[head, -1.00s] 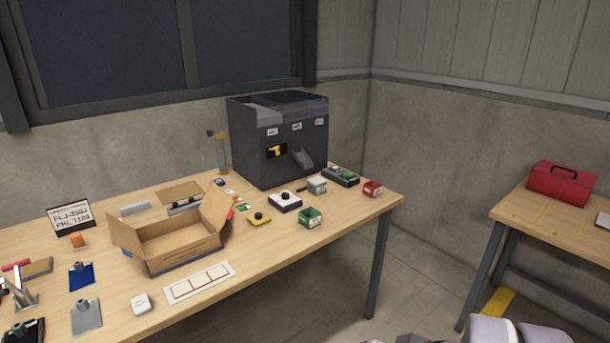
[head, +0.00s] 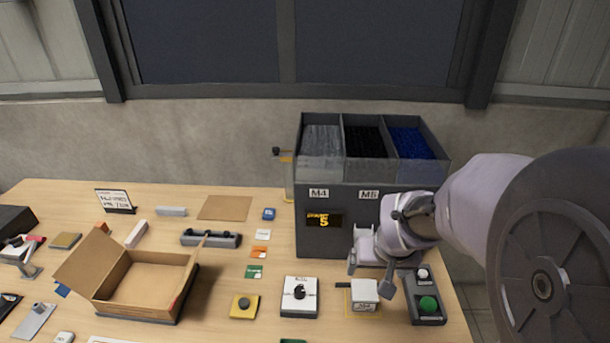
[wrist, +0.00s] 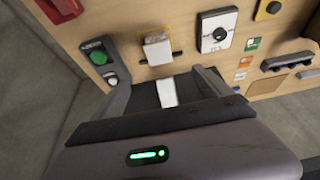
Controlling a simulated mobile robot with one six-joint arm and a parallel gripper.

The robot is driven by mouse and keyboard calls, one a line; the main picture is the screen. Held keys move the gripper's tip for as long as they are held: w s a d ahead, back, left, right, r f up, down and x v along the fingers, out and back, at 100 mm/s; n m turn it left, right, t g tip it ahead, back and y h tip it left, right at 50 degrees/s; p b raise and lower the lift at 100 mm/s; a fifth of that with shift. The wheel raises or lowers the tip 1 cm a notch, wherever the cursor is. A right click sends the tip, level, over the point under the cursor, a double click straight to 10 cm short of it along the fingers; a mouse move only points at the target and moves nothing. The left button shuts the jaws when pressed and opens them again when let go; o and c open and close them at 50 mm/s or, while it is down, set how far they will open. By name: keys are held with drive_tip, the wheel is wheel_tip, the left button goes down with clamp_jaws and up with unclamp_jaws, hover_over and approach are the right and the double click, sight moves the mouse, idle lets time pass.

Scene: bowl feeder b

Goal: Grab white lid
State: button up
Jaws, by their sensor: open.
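A small block-like thing with a white top, which looks like the white lid (head: 364,290), sits on the table in front of the dark feeder. It also shows in the wrist view (wrist: 158,48), just beyond the fingertips, with a thin dark rod at its side. My gripper (head: 370,274) is open above and beside it, fingers pointing down. In the wrist view my gripper (wrist: 165,84) has its fingers spread, with a white strip on a dark surface between them. I cannot tell what the strip belongs to. Whether the fingers touch the lid cannot be told.
The dark feeder (head: 325,238) stands close behind my gripper. A control box with a green button (head: 428,305) is just to the right. A white box with a black knob (head: 299,295) is to the left. An open cardboard box (head: 140,305) lies further left.

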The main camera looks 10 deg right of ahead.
drive_tip(key=b, duration=0.5)
hover_over(365, 290)
drive_tip(key=s+a, duration=0.2)
drive_tip(key=f, duration=1.1)
drive_tip(key=shift+s+d+f, duration=0.2)
drive_tip(key=b+x, duration=0.2)
drive_tip(key=x, duration=0.1)
drive_tip(key=b+x, duration=0.1)
drive_tip(key=x, duration=0.1)
drive_tip(key=shift+s+d+f, duration=0.1)
drive_tip(key=shift+d+f, duration=0.05)
drive_tip(key=shift+d, duration=0.25)
drive_tip(key=c, duration=1.4)
drive_tip(key=shift+r, duration=0.2)
drive_tip(key=shift+c, duration=0.2)
